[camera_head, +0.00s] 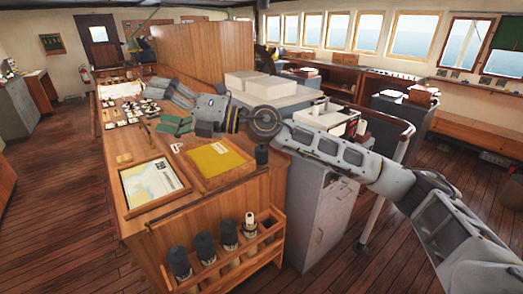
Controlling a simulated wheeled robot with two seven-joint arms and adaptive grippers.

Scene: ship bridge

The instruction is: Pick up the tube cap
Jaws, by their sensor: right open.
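A small dark cylinder (262,154), which looks like the tube cap, stands on the wooden chart table (150,228) right of the yellow folder. A wooden rack (275,246) on the table's front side holds several tubes. Most have dark tops; the rightmost tube (250,221) shows a pale top. My right arm crosses over the table from the right. Its gripper (158,89) is small in the picture, open, far beyond and left of the dark cylinder, apart from it. Its fingers are hard to make out. My left gripper is not in view.
A framed chart (153,184) and a yellow folder (215,158) lie on the near tabletop. Green boxes (172,125) and several small items (125,111) sit farther back. White boxes (262,87) stand behind my arm. A metal rail (397,160) stands at right. Floor is clear at left.

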